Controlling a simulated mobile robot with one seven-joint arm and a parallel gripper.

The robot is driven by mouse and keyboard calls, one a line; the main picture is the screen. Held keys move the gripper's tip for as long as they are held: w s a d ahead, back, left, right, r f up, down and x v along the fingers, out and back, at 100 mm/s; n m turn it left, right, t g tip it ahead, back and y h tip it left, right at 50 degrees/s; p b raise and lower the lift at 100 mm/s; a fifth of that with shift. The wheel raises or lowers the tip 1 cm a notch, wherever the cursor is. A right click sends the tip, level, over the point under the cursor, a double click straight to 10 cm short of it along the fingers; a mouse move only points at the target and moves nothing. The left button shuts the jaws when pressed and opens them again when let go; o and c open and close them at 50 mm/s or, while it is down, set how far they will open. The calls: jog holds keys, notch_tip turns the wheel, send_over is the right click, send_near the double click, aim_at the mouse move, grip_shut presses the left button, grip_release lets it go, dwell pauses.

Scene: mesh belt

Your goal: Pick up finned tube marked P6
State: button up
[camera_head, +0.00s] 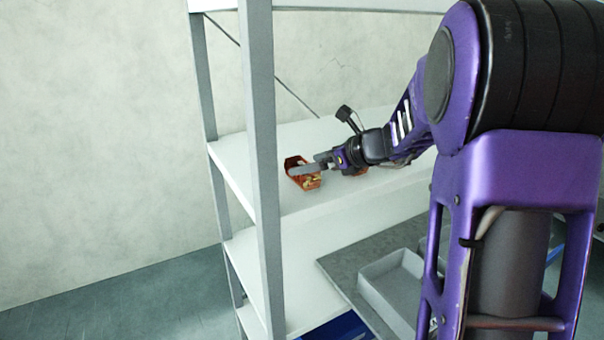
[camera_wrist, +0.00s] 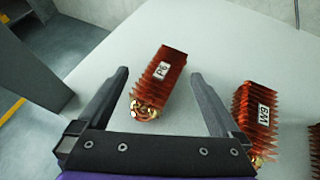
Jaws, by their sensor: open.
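The finned tube marked P6 (camera_wrist: 165,80) is copper-coloured with a white label and a shiny coiled near end. It lies on the white shelf and also shows in the head view (camera_head: 302,174). My gripper (camera_wrist: 162,85) is open, with one dark finger on each side of the tube's near end in the wrist view. The tube's far part reaches beyond the fingertips. I see gaps between the fingers and the tube; the height of the fingers over the shelf is hard to tell. In the head view my gripper (camera_head: 318,163) partly covers the tube.
A second finned tube, with a label that seems to read M8 (camera_wrist: 258,115), lies right of my right finger, close to it. Part of another shows at the right edge (camera_wrist: 314,145). A grey shelf post (camera_head: 260,170) stands in front. A grey tray (camera_head: 395,285) sits lower.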

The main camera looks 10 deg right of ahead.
jog(key=shift+w+a+f, duration=0.25)
jog(key=shift+w, duration=0.1)
grip_shut()
